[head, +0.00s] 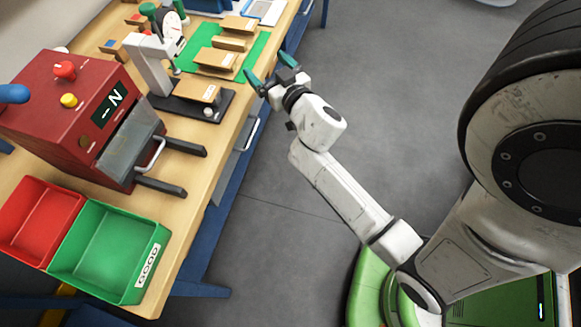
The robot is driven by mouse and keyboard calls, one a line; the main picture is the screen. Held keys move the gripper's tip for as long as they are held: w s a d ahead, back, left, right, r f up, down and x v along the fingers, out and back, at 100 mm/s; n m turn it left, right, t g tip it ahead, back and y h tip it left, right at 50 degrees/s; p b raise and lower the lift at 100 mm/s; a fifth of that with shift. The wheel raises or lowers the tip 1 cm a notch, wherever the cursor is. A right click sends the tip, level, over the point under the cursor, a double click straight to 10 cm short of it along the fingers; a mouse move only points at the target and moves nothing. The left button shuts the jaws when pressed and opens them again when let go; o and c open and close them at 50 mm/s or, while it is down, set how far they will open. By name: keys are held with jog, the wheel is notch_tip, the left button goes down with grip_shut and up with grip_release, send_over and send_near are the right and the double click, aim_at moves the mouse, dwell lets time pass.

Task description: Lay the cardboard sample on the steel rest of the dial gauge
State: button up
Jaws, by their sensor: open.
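The dial gauge (150,62) stands on the table, with a pale arm, a round white dial and a dark base. A brown cardboard piece (197,90) lies on that base, right of the upright. I cannot tell how it sits on the steel rest, which I cannot make out. More cardboard pieces (215,59) lie on a green mat (245,69) behind the base. My gripper (271,70) is open and empty, its green fingertips apart. It is right of the mat, near the table's right edge, and appears to touch nothing.
A red machine (75,115) with a clear guard and two dark rails stands left of centre. A red bin (38,217) and a green bin (108,248) are in front of it.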

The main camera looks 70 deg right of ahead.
jog(key=s+a+f+n+g+y, duration=0.3)
jog(key=s+a+f+g+y, duration=0.2)
jog(key=a, duration=0.6)
jog(key=s+a+f+n+g+y, duration=0.3)
jog(key=s+a+f+g+y, duration=0.2)
jog(key=a, duration=0.6)
jog(key=s+f+g, duration=0.2)
jog(key=s+f, duration=0.1)
jog(key=f, duration=0.1)
jog(key=shift+a+f+g+y, duration=0.3)
jog(key=shift+a+f+g, duration=0.05)
jog(key=shift+g, duration=0.05)
